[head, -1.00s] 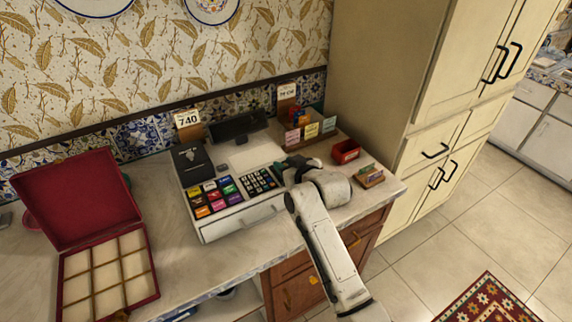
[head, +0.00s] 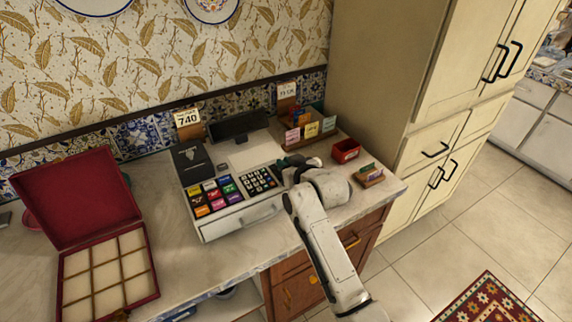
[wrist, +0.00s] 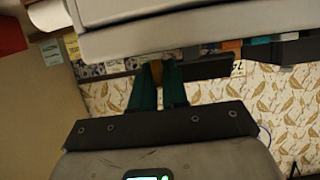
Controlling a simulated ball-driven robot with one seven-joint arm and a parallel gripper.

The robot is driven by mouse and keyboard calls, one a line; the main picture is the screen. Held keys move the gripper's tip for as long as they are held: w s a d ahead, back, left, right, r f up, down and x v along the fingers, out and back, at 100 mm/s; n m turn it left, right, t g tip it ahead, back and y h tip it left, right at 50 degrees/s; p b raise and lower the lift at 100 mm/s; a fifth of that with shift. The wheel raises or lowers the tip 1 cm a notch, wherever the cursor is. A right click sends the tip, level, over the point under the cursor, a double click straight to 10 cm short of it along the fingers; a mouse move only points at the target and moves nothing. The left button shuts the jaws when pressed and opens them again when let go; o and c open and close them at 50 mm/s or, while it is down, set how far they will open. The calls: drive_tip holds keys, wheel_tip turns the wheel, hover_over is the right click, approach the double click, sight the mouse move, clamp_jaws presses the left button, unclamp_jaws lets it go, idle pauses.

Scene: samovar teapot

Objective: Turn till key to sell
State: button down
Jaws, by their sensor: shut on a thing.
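The white till (head: 240,215) stands on the counter with coloured keys, a number pad and a front drawer that looks closed. My gripper (head: 284,163) is at the till's right end, beside the number pad. In the wrist view, its dark green fingers (wrist: 158,78) are close together, just under the pale till body (wrist: 170,35), and shut on what I take to be the till key. The key itself is hidden by the fingers and my wrist, so its turn angle cannot be told.
An open red box (head: 152,245) with empty compartments lies on the left. A wooden card rack (head: 308,140), a small red bin (head: 346,150) and a small card holder (head: 369,176) stand right of the till. The counter between box and till is mostly clear.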

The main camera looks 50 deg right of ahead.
drive_tip(key=shift+f, duration=0.1)
drive_tip(key=shift+a+f+m+g+h+b, duration=0.15)
drive_tip(key=shift+m+g+h+b, duration=0.15)
drive_tip(key=shift+m+h+b, duration=0.65)
drive_tip(key=m+g+h+b, duration=0.1)
drive_tip(key=b, duration=0.1)
drive_tip(key=m+h+b, duration=0.2)
drive_tip(key=b, duration=0.1)
drive_tip(key=shift+w+f+g+b, duration=0.1)
drive_tip(key=shift+f+g+b, duration=0.1)
drive_tip(key=shift+g+b, duration=0.15)
drive_tip(key=m+g+h+b, duration=0.2)
drive_tip(key=m+g+b, duration=0.1)
drive_tip(key=b, duration=0.2)
drive_tip(key=shift+r, duration=0.2)
drive_tip(key=shift+r+m+g+h+b, duration=0.1)
drive_tip(key=shift+m+g+h+b, duration=0.2)
drive_tip(key=shift+b, duration=0.25)
drive_tip(key=shift+r+g, duration=0.1)
drive_tip(key=shift+g, duration=0.15)
drive_tip(key=c, duration=1.2)
unclamp_jaws()
drive_tip(key=shift+c, duration=0.2)
drive_tip(key=shift+r, duration=0.1)
